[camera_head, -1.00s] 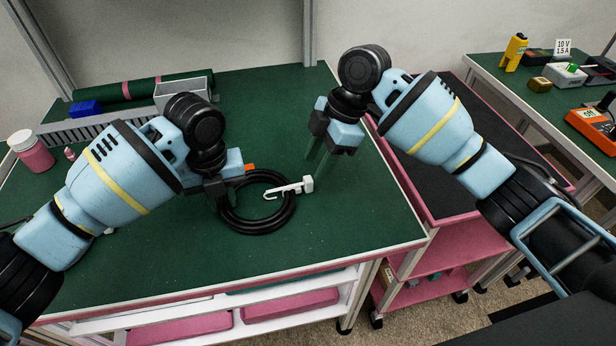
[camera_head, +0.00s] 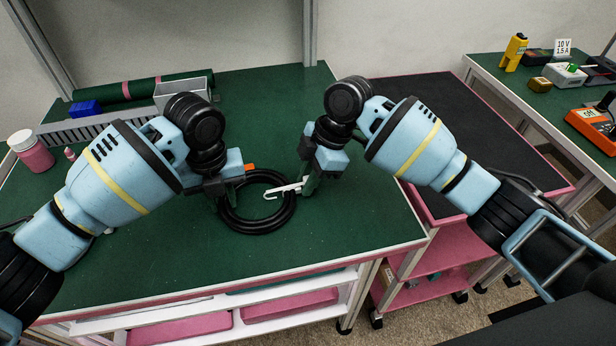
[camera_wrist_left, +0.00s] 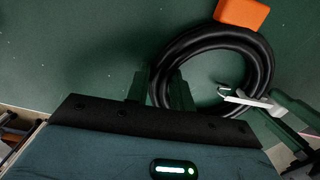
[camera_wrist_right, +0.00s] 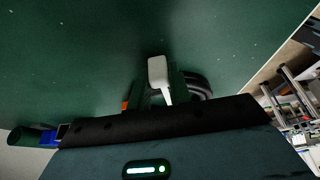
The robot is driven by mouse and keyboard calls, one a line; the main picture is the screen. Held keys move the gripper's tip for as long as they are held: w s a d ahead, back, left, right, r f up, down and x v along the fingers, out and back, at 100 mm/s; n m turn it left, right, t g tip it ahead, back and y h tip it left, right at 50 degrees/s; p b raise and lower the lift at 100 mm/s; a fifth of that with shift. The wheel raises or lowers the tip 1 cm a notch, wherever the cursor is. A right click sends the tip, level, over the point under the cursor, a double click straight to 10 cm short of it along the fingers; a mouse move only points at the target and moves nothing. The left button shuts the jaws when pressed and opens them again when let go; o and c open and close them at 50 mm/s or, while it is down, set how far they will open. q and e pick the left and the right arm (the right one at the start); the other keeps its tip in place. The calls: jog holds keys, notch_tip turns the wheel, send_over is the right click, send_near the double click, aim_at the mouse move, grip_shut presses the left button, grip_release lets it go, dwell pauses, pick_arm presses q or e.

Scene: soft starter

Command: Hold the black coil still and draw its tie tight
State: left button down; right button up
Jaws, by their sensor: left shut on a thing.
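The black coil (camera_head: 262,227) lies flat on the green bench top, and it also shows in the left wrist view (camera_wrist_left: 265,70). A white tie (camera_head: 284,191) lies across its right side, with a hooked end inside the ring and a block-like tab outside. My left gripper (camera_head: 222,197) is shut on the coil's left side; its fingers straddle the cable in the left wrist view (camera_wrist_left: 158,90). My right gripper (camera_head: 308,185) is low at the tie's tab (camera_wrist_right: 157,70), with its fingers apart on either side of the tie. The fingers partly hide the tab in the head view.
An orange piece (camera_head: 249,167) sits at the coil's far edge. A grey bin (camera_head: 183,88), a blue block (camera_head: 86,108) and a pink jar (camera_head: 31,152) stand at the back left. The bench front is clear. A black-topped pink cart (camera_head: 440,115) adjoins on the right.

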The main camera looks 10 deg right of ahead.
grip_shut()
jog(key=shift+d, duration=0.1)
jog(key=d, duration=0.5)
jog(key=shift+w, duration=0.25)
pick_arm(q)
jog(key=shift+a, duration=0.1)
pick_arm(e)
jog(key=shift+a, duration=0.1)
jog(key=o, duration=0.7)
grip_release()
jog(key=v, duration=1.2)
